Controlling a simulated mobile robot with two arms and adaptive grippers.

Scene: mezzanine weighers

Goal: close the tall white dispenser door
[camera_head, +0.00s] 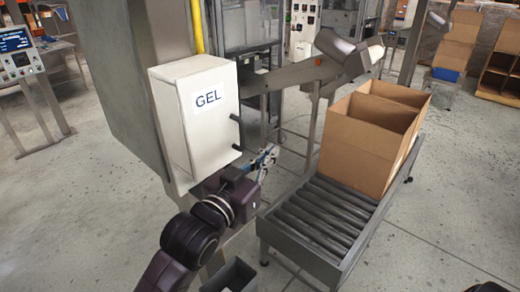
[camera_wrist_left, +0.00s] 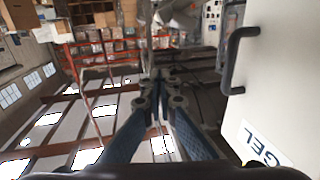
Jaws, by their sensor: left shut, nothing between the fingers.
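The tall white dispenser (camera_head: 196,118) is fixed to a grey column and carries a GEL label. Its front door has a dark upright handle (camera_head: 236,131) near the right edge. I cannot tell whether the door is flush or slightly ajar. In the left wrist view the white door (camera_wrist_left: 285,70) fills the right side, with its black handle (camera_wrist_left: 233,60) right of my fingers. My left gripper (camera_head: 270,152) is shut and empty, just right of and below the door's lower right corner, apart from the handle. Its closed fingertips show in the wrist view (camera_wrist_left: 160,82). My right gripper is not in view.
A roller conveyor (camera_head: 318,215) with an open cardboard box (camera_head: 362,143) stands to the right. A metal arm-like chute (camera_head: 290,76) runs behind the dispenser. A grey open bin (camera_head: 232,276) is below my left arm.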

